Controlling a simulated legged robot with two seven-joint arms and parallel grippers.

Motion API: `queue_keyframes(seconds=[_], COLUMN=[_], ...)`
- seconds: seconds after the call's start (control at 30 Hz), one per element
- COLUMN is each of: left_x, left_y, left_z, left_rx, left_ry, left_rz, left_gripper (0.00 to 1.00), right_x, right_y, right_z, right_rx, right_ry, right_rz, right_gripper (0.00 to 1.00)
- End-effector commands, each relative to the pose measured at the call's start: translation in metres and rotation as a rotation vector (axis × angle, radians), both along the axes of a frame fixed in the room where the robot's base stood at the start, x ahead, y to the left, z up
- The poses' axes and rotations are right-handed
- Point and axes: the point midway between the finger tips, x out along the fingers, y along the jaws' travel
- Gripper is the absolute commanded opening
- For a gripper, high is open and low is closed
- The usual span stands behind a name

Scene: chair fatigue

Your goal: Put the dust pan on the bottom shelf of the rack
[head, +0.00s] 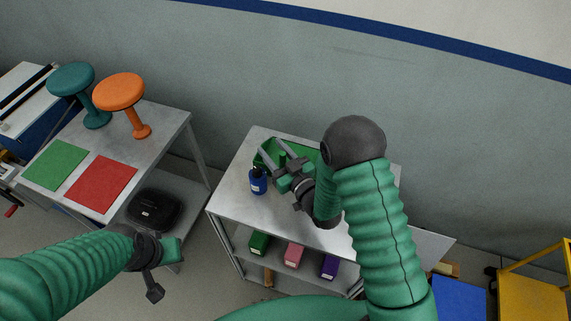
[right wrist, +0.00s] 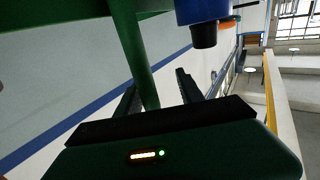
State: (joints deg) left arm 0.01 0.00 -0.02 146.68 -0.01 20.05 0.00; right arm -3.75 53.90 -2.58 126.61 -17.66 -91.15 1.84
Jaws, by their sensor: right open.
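The green dust pan (head: 309,152) lies on top of the grey metal rack (head: 232,197), partly hidden by my right gripper and arm. My right gripper (head: 272,150) is open over it. In the right wrist view a green handle (right wrist: 135,50) runs between the two parted fingers (right wrist: 157,92); I cannot tell whether they touch it. The rack's lower shelf (head: 240,243) holds small boxes; anything below is mostly hidden. My left gripper (head: 163,268) hangs left of the rack, apart from it, and its jaw opening is unclear.
A blue bottle (head: 258,181) stands on the rack top close to my right gripper; it also shows in the right wrist view (right wrist: 203,12). Green (head: 259,242), pink (head: 293,255) and purple (head: 329,266) boxes sit below. A table (head: 150,126) with two stools stands left.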

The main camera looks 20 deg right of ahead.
Motion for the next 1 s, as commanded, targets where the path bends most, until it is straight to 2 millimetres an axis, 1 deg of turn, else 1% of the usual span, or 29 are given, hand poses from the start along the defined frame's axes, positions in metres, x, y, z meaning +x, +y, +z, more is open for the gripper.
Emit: queue_keyframes(seconds=[0.07, 0.23, 0.4, 1.0], left_x=[-0.0001, -0.0001, 0.0000, 0.0000], left_y=[0.0000, -0.0002, -0.0003, -0.0002], left_z=[-0.0005, -0.0005, -0.0005, -0.0005], left_rx=[0.000, 0.000, 0.000, 0.000], left_ry=[0.000, 0.000, 0.000, 0.000], left_rz=[0.000, 0.000, -0.001, 0.000], left_gripper=[0.00, 0.00, 0.00, 0.00], right_x=[-0.0002, -0.0004, -0.0004, -0.0007], right_y=[-0.0017, -0.0042, -0.0012, -0.0017], right_z=[-0.0007, -0.0009, -0.0006, -0.0008], right_rx=[0.000, 0.002, -0.001, 0.000], right_ry=[0.000, 0.000, 0.001, 0.001], right_rz=[-0.001, -0.002, -0.001, -0.001], right_gripper=[0.43, 0.21, 0.00, 0.00])
